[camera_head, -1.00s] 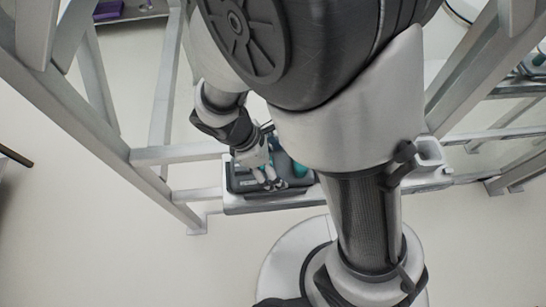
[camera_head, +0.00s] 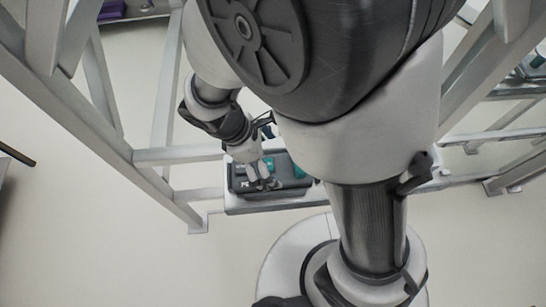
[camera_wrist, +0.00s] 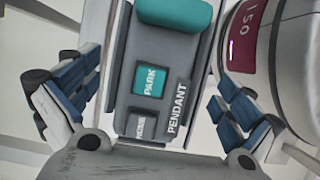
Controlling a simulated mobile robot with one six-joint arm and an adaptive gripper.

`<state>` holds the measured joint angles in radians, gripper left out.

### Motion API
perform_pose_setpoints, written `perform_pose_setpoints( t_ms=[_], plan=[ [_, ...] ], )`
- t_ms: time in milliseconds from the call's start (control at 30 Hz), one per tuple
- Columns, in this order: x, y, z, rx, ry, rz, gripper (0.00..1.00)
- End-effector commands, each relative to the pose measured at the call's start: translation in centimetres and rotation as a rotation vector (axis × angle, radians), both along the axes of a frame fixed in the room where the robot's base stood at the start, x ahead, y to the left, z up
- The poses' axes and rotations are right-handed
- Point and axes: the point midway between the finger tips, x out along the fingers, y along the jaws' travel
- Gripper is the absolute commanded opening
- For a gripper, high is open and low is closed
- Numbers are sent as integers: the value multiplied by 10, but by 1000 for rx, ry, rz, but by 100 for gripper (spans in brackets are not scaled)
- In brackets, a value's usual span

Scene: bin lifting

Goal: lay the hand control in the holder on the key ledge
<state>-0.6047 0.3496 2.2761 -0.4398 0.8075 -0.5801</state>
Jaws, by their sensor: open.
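A long dark grey unit lies on the white ledge (camera_head: 290,203) in the head view. In the wrist view this grey unit (camera_wrist: 123,72) carries a teal square marked PARK (camera_wrist: 149,81), a plate marked PENDANT (camera_wrist: 178,107), a smaller grey label and a rounded teal block (camera_wrist: 175,12). The teal block also shows in the head view (camera_head: 299,171). I cannot tell clearly which part is the hand control and which the holder. My gripper (camera_head: 262,184) is over the unit's left part. In the wrist view its blue-padded fingers (camera_wrist: 152,98) are spread, one on each side of the unit, holding nothing.
Grey frame posts and rails (camera_head: 178,155) stand left and right of the ledge. A white rounded body with a dark red panel marked 150 (camera_wrist: 247,38) is close to the right finger in the wrist view. Open floor (camera_head: 100,240) lies at the front left.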

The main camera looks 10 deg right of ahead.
Motion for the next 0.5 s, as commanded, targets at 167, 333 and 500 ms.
perform_pose_setpoints(
  t_ms=[167, 333, 500],
  plan=[
    [1, 17, 42, 4, -4, 2, 100],
    [1, 27, 67, 3, -3, 1, 100],
    [1, 31, 79, 7, -6, -12, 100]
  ],
)
